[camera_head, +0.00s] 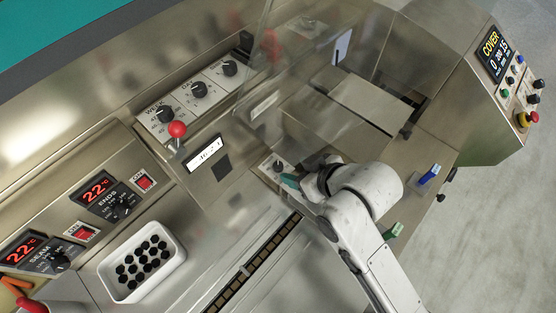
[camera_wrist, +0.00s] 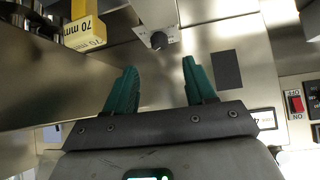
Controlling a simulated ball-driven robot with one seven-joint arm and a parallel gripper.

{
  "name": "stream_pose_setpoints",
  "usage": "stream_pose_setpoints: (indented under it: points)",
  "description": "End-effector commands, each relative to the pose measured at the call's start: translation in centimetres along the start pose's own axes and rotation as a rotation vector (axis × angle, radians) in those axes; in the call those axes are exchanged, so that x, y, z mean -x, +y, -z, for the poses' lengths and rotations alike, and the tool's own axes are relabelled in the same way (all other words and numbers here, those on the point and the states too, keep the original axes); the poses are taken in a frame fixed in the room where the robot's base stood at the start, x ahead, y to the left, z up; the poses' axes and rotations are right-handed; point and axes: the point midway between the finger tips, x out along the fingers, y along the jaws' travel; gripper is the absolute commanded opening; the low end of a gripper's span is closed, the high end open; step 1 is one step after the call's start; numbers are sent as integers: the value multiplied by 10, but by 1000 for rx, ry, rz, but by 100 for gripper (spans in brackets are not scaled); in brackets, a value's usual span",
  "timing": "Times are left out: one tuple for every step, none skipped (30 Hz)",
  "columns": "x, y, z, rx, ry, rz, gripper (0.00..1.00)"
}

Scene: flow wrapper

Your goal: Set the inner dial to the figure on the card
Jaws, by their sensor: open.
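A small dark dial (camera_head: 278,166) on a pale plate sits in a recess of the machine, just beyond my gripper's teal fingertips in the head view. In the wrist view a dark knob (camera_wrist: 158,40) on a white plate lies ahead, between the lines of the two fingers. My gripper (camera_wrist: 161,66) is open, its fingers apart with nothing between them; it also shows in the head view (camera_head: 290,181). The fingers look apart from the knob. The knob's scale is too small to read. I cannot tell which plate or label is the card.
A clear cover (camera_head: 262,70) stands beside the recess. Three dials (camera_head: 199,90) and a red-balled lever (camera_head: 177,130) lie to the left. A white tray (camera_head: 108,276) holds several black pieces. A yellow block marked 70 mm (camera_wrist: 84,32) shows at the wrist view's upper left.

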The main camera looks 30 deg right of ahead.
Motion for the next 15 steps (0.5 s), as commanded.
stream_pose_setpoints:
  points:
    - [-9, 0, 1, 0, -1, 1, 55]
    - [-15, 0, 1, 0, -1, 1, 55]
    - [-23, 0, 1, 0, -1, 1, 55]
    - [-28, 0, 1, 0, -2, 1, 55]
    - [-34, 0, 2, 1, 0, 0, 55]
    - [-41, 0, 1, 0, -1, 0, 55]
    - [-46, 0, 1, 0, -1, 0, 55]
    - [-51, 0, 2, 0, 0, 0, 55]
    - [-57, 0, 1, 1, -1, 0, 55]
    - [-62, 0, 1, 1, 0, 0, 55]
    - [-65, 0, 1, 0, -1, 0, 55]
    - [-70, 0, 1, 0, -1, 0, 55]
    - [-73, 0, 2, 0, 0, 0, 55]
    - [-75, 0, 2, 0, 1, 0, 55]
    - [-78, 0, 1, 0, 0, 0, 55]
